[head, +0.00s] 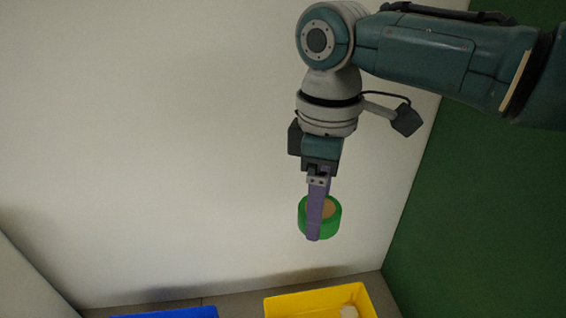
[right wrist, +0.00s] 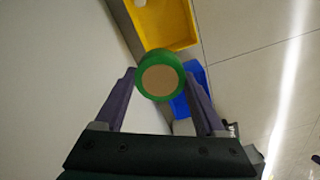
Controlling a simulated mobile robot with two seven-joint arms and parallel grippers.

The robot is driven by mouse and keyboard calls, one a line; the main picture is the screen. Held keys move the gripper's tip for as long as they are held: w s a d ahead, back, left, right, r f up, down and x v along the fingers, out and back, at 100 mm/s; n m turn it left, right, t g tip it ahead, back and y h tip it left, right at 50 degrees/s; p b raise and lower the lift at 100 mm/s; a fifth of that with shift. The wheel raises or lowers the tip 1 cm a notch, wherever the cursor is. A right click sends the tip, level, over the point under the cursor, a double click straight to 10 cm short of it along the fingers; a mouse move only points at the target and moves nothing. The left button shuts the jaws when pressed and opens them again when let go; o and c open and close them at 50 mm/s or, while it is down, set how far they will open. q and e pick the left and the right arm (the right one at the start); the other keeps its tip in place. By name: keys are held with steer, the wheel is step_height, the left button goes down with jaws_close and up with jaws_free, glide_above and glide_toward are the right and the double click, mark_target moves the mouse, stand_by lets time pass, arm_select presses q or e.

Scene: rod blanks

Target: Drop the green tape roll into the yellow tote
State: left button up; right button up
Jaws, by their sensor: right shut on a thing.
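The green tape roll (head: 334,222) has a tan core and is held up in the air by my right gripper (head: 315,236). The gripper points down, with its purple fingers on the roll. In the right wrist view the roll (right wrist: 160,93) sits between the two fingertips. The yellow tote (head: 287,305) is at the bottom edge of the head view, below the roll and cut off by the frame. It also shows in the right wrist view (right wrist: 182,45). A small pale thing (head: 349,311) lies inside it. My left gripper is not in view.
A blue tote (head: 180,313) stands left of the yellow one, mostly cut off in the head view. A white wall (head: 150,150) rises behind, and a green wall (head: 480,200) closes the right side. The air between roll and tote looks clear.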

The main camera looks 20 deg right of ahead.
arm_select(q)
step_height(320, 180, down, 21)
steer(key=b, duration=1.7)
steer(key=shift+b, duration=0.35)
arm_select(e)
steer(key=s+d+f+n, duration=0.1)
steer(key=s+f, duration=0.1)
steer(key=f, duration=1.2)
steer(key=s+d+f+n, duration=0.1)
steer(key=s+d+f, duration=0.1)
steer(key=f, duration=1.2)
steer(key=shift+s+f+n, duration=0.3)
steer(key=shift+s+n, duration=0.1)
steer(key=shift+s, duration=0.1)
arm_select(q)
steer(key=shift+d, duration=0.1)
arm_select(e)
steer(key=o, duration=1.3)
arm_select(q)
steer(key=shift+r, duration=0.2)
arm_select(e)
steer(key=shift+r, duration=0.15)
arm_select(q)
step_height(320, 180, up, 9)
steer(key=p, duration=0.9)
arm_select(e)
step_height(320, 180, up, 10)
steer(key=shift+f, duration=0.1)
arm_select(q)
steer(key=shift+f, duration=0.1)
